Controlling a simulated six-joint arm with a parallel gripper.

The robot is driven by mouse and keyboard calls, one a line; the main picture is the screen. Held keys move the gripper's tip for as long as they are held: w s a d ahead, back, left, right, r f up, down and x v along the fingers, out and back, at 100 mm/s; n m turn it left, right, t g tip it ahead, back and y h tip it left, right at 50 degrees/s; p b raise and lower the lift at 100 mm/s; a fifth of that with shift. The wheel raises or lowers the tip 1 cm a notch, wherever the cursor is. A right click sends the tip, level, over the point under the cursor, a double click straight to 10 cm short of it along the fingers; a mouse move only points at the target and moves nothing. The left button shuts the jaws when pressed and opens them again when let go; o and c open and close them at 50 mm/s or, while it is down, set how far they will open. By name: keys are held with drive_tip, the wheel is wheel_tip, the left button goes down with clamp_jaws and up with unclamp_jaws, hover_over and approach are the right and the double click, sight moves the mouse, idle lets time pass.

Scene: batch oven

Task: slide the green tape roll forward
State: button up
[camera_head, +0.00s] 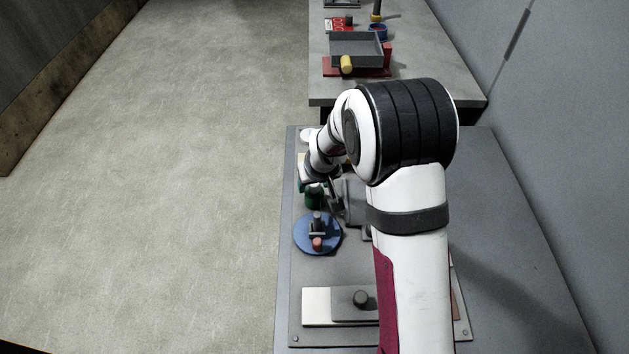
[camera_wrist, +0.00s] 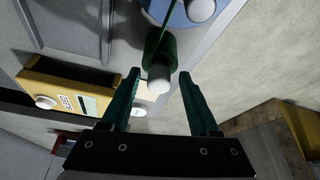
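The green tape roll (camera_head: 314,198) stands on the grey panel behind a blue disc, partly covered by my arm's end. In the wrist view the green roll (camera_wrist: 160,48) appears near the top middle, with a pale round end towards the camera and a thin green strip running up from it. My gripper (camera_wrist: 160,75) has its two dark green fingers spread apart, with the pale end showing between the tips. I cannot tell whether either finger touches it. In the head view the fingers are small and partly hidden beside the roll.
A yellow device (camera_wrist: 75,93) with a display and white knob lies left in the wrist view. A white plate (camera_head: 316,306) lies nearer. A grey tray (camera_head: 356,48) stands on the far table.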

drive_tip(key=v, duration=1.5)
drive_tip(key=shift+s+r, duration=0.2)
drive_tip(key=shift+r, duration=0.15)
drive_tip(key=s+d+m+g, duration=0.2)
drive_tip(key=s+m, duration=0.2)
drive_tip(key=s, duration=1)
drive_tip(key=s+d+m+g, duration=0.2)
drive_tip(key=s+m, duration=0.2)
drive_tip(key=s, duration=1)
drive_tip(key=shift+s+d+r+m+y, duration=0.2)
drive_tip(key=shift+d+r+m+y, duration=0.1)
